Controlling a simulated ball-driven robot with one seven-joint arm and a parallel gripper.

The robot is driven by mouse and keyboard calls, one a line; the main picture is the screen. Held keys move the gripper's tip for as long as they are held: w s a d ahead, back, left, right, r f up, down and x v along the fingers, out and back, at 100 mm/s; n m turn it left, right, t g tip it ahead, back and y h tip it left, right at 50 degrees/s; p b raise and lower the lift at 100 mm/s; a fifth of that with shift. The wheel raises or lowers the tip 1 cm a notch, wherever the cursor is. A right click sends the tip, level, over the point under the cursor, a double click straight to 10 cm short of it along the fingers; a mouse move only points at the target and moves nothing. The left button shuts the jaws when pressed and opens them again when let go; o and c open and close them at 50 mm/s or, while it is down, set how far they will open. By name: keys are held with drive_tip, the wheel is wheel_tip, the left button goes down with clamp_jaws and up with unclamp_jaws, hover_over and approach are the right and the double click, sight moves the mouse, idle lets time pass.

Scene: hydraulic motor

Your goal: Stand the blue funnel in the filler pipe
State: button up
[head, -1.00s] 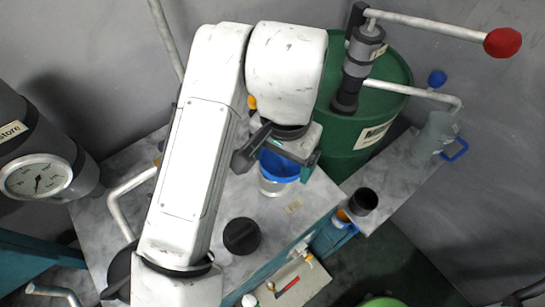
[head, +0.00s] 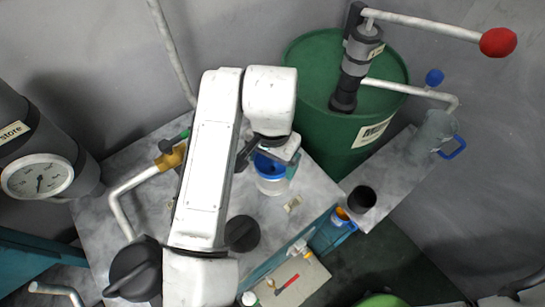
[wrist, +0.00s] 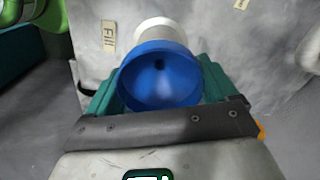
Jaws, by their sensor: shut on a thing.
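The blue funnel (wrist: 158,78) is held between my two green fingers in the wrist view, its wide mouth facing the camera. My gripper (wrist: 158,88) is shut on it. In the head view the funnel (head: 268,166) shows as a blue patch under my gripper (head: 272,158). The white filler pipe (head: 271,186) stands directly below the funnel; in the wrist view it (wrist: 160,30) shows just beyond the funnel's rim. The funnel's spout is hidden, so I cannot tell whether it is inside the pipe. A "FILL" label (wrist: 109,35) lies beside the pipe.
A black round cap (head: 242,233) lies on the grey top near the pipe. A green drum (head: 318,125) with a hand pump (head: 350,75) stands close at the right. A black cup (head: 362,198) and a clear jug (head: 432,137) stand further right. A yellow valve (head: 170,158) is at the left.

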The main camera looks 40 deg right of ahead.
sight(272, 168)
drive_tip(key=shift+f, duration=0.1)
drive_tip(key=shift+f+b, duration=0.25)
drive_tip(key=shift+b, duration=0.05)
drive_tip(key=o, duration=0.8)
drive_tip(key=shift+r, duration=0.1)
wheel_tip(272, 168, up, 13)
drive_tip(key=shift+f+p, duration=0.2)
drive_tip(key=shift+p, duration=0.1)
